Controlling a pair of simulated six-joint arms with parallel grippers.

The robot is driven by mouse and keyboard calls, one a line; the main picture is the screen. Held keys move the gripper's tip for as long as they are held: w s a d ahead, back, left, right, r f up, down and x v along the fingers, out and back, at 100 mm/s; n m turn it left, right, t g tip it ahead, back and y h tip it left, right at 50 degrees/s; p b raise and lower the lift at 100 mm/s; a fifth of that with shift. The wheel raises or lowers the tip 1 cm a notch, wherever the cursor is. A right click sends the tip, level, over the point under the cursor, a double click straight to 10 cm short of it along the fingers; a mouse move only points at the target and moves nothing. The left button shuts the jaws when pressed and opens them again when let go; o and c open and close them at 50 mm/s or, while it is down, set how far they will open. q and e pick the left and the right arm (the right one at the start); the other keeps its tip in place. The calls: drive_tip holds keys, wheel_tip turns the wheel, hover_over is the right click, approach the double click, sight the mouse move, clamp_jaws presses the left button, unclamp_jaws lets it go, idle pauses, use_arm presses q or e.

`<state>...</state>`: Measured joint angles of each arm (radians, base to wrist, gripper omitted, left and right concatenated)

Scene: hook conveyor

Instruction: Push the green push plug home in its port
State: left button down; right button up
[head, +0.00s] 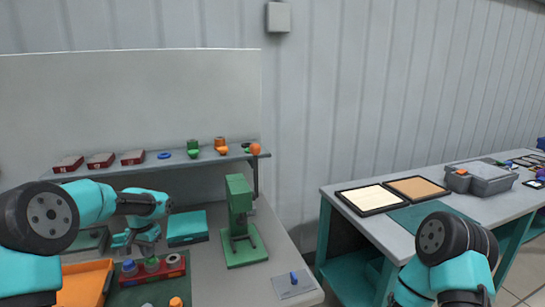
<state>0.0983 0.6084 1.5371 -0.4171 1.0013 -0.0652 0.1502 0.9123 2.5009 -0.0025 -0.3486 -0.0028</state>
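A red block (170,272) on the bench at lower left holds a row of round parts. A green one (152,264), which looks like the green push plug, sits in the middle, between a blue one (129,267) and a grey one (174,261). How deep it sits is too small to tell. My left gripper (137,249) points down just above and behind the block, close to the blue and green parts. Contact cannot be made out, and its finger gap is unclear. My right arm shows at lower right; its gripper is out of view.
An orange tray (85,284) lies left of the block. A teal box (187,228) and a green press-like stand (241,224) stand behind and to the right. A shelf (105,169) carries small parts. A blue peg (293,278) stands on a plate at front right.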

use_arm(q)
drive_tip(key=shift+f, duration=0.6)
idle(0.5)
drive_tip(key=shift+r, duration=3.55)
